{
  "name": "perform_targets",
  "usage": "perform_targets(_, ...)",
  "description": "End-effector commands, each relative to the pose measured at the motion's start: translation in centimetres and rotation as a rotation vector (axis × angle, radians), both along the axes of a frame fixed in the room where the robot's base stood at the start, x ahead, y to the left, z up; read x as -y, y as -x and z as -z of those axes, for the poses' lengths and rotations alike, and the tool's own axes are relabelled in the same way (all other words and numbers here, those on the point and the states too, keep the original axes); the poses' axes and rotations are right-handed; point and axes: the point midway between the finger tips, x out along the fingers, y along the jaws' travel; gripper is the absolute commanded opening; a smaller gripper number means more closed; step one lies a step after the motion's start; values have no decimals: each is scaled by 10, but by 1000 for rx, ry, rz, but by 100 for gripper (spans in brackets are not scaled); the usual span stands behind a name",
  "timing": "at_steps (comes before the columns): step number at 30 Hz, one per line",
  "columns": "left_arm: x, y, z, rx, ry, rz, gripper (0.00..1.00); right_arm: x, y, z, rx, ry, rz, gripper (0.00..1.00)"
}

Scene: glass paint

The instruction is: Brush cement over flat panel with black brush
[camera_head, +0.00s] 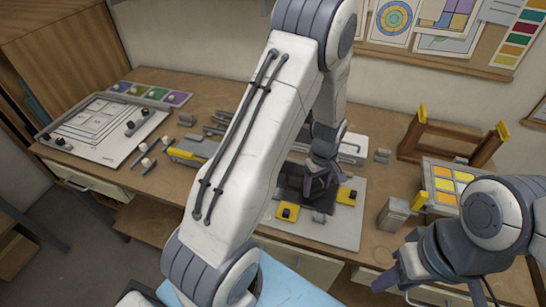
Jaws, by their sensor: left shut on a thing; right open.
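A pale work board (343,233) with yellow clamps (287,212) lies on the table in the middle. A dark, flat surface (289,182) shows on it between the clamps; it may be the flat panel, and my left arm covers much of it. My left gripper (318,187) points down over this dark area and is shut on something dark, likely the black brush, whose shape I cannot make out. Whether it touches the panel is unclear. No cement can be told apart. My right gripper (388,281) is open and empty at the lower right, off the table's front edge.
A wooden stand with yellow tips (452,131), a tray of coloured panes (444,184) and a grey container (394,213) stand at the right. A pattern board (98,128) and small tools lie at the left. A blue surface (290,287) is in front.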

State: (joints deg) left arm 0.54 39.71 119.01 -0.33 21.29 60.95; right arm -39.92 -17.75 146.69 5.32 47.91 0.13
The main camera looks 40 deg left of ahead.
Motion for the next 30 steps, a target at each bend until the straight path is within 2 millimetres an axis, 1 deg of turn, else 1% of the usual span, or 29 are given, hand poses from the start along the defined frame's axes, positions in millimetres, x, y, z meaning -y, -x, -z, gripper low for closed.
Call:
perform_targets(1, 0, 0, -10, 2, 0, -1, 11, 0, 0, -9, 0, 0, 0, 42)
perform_targets(12, -2, 0, -43, 1, 0, -3, 11, 0, 0, -36, 0, 0, -4, 42)
perform_targets(18, -3, 0, -57, 0, 0, -3, 11, 0, 0, -48, 1, 0, -6, 42)
perform_targets(23, -3, 0, -62, 0, 0, -4, 11, 0, 0, -51, 1, 0, -7, 42)
perform_targets(30, -3, 0, -62, 1, 0, -4, 11, 0, 0, -51, 1, 0, -7, 42)
